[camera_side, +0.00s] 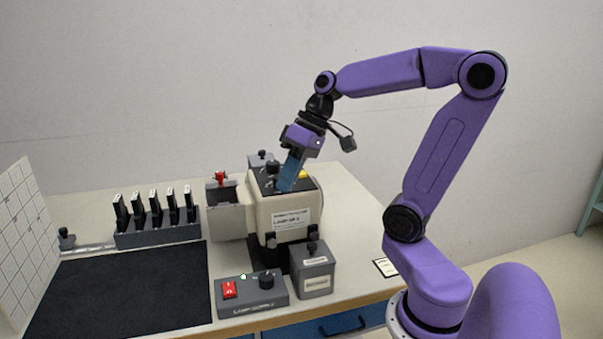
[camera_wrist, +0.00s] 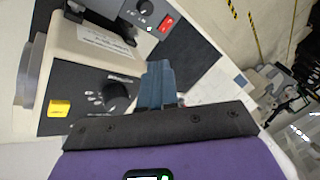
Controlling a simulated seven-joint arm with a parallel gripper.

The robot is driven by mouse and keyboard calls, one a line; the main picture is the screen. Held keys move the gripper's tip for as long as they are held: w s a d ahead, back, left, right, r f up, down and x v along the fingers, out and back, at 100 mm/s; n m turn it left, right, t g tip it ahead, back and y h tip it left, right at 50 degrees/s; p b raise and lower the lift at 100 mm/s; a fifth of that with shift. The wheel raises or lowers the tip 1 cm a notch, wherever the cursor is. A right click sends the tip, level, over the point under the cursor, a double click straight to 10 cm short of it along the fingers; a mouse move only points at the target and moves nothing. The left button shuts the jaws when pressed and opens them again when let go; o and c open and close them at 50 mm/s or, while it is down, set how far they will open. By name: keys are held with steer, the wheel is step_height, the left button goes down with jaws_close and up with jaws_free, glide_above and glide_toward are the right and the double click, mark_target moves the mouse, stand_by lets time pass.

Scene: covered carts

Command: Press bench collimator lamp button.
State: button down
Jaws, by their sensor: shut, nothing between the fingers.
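The beige lamp housing (camera_side: 262,220) stands on the bench with a dark top panel. A yellow button (camera_side: 302,174) shows on that panel, partly behind my gripper; it is clear in the wrist view (camera_wrist: 59,107), left of a black knob (camera_wrist: 117,95). My gripper (camera_side: 284,188) is shut and empty, its blue fingers pointing down over the panel. In the wrist view, the fingertips (camera_wrist: 160,66) are right of the knob, apart from the yellow button. Whether they touch the panel I cannot tell. A grey supply box (camera_side: 255,302) in front carries a red rocker switch (camera_side: 229,289).
A small grey box (camera_side: 313,278) with a black knob stands right of the supply box. A rack of dark slides (camera_side: 158,234) and a black mat (camera_side: 120,290) lie left. A red-topped part (camera_side: 220,178) adjoins the housing. The bench right of the housing is mostly clear.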

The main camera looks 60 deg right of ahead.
mark_target(302, 174)
steer(key=d+r+m+t, duration=0.1)
steer(key=d, duration=0.1)
steer(key=w+d+r+m+t, duration=0.1)
steer(key=d, duration=0.1)
steer(key=w+d+r+m, duration=0.1)
steer(key=d+r, duration=0.1)
steer(key=shift+w+d+t, duration=0.25)
steer(key=shift+t, duration=0.15)
steer(key=d+r+m+t+h, duration=0.1)
steer(key=d+r+m+t, duration=0.1)
steer(key=d+r, duration=0.2)
steer(key=d, duration=0.2)
steer(key=shift+w+d+r+m+t, duration=0.2)
steer(key=shift+d+m+t, duration=0.1)
steer(key=shift+d+t, duration=0.1)
steer(key=shift+f, duration=4.45)
steer(key=shift+f, duration=0.15)
steer(key=shift+f, duration=0.25)
steer(key=shift+f, duration=0.4)
steer(key=shift+r, duration=0.85)
